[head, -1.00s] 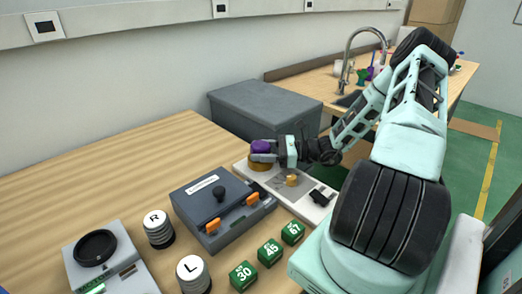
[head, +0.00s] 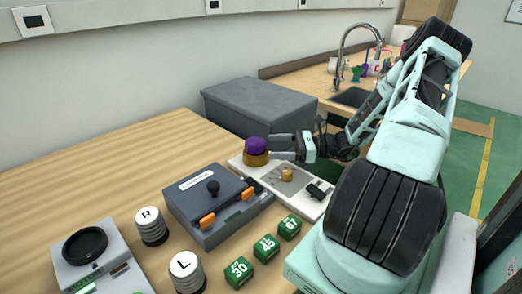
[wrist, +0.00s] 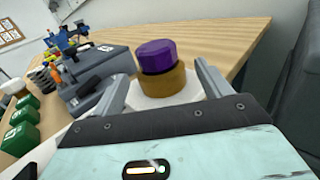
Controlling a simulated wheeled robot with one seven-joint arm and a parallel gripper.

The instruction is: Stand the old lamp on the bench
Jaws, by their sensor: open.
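A round piece with a purple top and a brass-coloured lower part (head: 256,151) stands upright at the far end of a white panel; it may be the old lamp, but I cannot tell for sure. It also shows in the wrist view (wrist: 160,68), on a white surface. My gripper (head: 276,148) is just to its right in the head view, open, with nothing held. In the wrist view its two fingers (wrist: 160,82) are spread to the left and right of the piece, which appears mostly beyond the fingertips.
The white panel (head: 304,205) also carries a small brass part (head: 287,174) and a black part (head: 319,189). A dark grey box (head: 260,110) stands behind. A grey device (head: 215,205), weights (head: 151,226) and green cubes (head: 265,248) are nearby. The bench's left (head: 60,190) is clear.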

